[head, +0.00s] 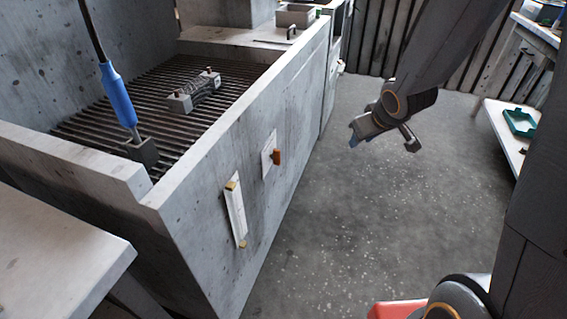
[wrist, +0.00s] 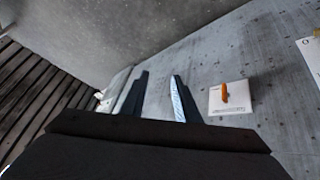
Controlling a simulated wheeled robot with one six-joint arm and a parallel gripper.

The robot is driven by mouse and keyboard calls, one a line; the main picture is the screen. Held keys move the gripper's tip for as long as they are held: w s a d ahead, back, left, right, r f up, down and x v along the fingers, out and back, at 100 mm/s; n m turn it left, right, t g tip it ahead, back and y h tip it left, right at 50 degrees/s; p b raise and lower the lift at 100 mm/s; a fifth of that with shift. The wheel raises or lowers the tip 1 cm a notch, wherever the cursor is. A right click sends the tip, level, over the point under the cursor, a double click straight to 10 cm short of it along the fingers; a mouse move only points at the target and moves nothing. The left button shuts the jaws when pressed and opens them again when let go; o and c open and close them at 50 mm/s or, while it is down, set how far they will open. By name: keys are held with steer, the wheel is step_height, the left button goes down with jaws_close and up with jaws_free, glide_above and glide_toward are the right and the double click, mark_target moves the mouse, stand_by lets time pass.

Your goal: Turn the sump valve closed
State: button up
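The valve is a small orange handle (head: 276,157) on a white square plate (head: 267,160) on the outer face of the concrete basin. In the head view the handle looks roughly upright. The wrist view shows the orange handle (wrist: 224,93) on its white plate (wrist: 240,98), right of my fingers. My gripper (head: 354,135) hangs in free air to the right of the valve, apart from it. In the wrist view my gripper (wrist: 159,76) has its two fingers spread, with nothing between them.
A bench (head: 497,125) with a green tray (head: 519,122) stands at right. The floor between is clear.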

steer(key=w+a+f+n+t+y+b, duration=0.2)
steer(key=w+a+f+n+y+b, duration=0.15)
steer(key=w+f, duration=0.35)
steer(key=n+g+y+b, duration=0.3)
steer(key=n+y+b, duration=0.3)
steer(key=y+b, duration=0.5)
glide_toward(280, 154)
step_height(280, 154, down, 2)
steer(key=w+a+y+p, duration=0.1)
steer(key=a+y+p, duration=0.1)
steer(key=b+x, duration=0.1)
steer(key=x, duration=0.5)
steer(key=shift+w+a, duration=0.25)
steer(key=shift+w, duration=0.05)
steer(key=shift+c, duration=0.2)
jaws_close()
